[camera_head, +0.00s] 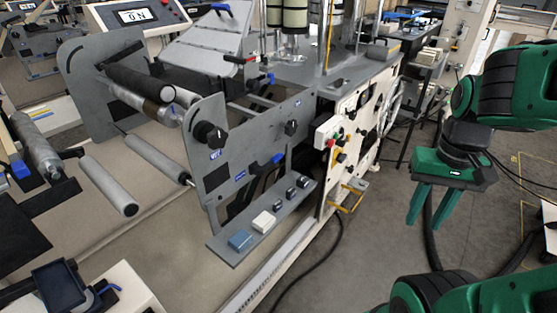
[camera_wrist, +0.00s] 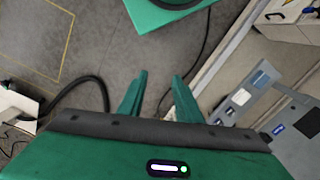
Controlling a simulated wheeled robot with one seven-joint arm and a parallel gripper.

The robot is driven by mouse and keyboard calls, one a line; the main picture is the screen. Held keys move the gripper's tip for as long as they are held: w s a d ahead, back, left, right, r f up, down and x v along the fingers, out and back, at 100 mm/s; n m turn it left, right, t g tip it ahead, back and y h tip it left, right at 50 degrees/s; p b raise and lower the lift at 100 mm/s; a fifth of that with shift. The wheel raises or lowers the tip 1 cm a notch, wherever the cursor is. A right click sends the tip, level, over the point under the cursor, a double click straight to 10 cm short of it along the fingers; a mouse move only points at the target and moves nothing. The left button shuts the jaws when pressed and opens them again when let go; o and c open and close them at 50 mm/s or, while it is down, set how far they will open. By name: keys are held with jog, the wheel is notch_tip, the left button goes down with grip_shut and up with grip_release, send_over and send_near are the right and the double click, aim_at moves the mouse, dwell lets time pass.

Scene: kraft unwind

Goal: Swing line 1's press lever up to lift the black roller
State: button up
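The black roller (camera_head: 140,82) lies between the grey side plates of the unwind stand, at the upper left in the head view. My gripper (camera_head: 427,222) is at the right, pointing down over the floor, well apart from the stand. In the wrist view its two fingers (camera_wrist: 159,78) are spread with nothing between them.
The front plate (camera_head: 222,155) carries a black knob (camera_head: 210,134) and a low shelf with a blue block (camera_head: 240,240) and a white block (camera_head: 263,221). A control panel (camera_head: 345,140) with buttons and a handwheel stands between stand and arm. Cables lie on the floor.

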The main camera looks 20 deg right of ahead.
jog(key=shift+o, duration=0.4)
jog(key=shift+s+r, duration=0.15)
jog(key=shift+s, duration=0.1)
jog(key=m+t+y, duration=0.4)
jog(key=t+y, duration=0.6)
jog(key=t, duration=0.5)
send_near(279, 159)
jog(key=x, duration=0.9)
jog(key=shift+w+a, duration=0.1)
grip_shut()
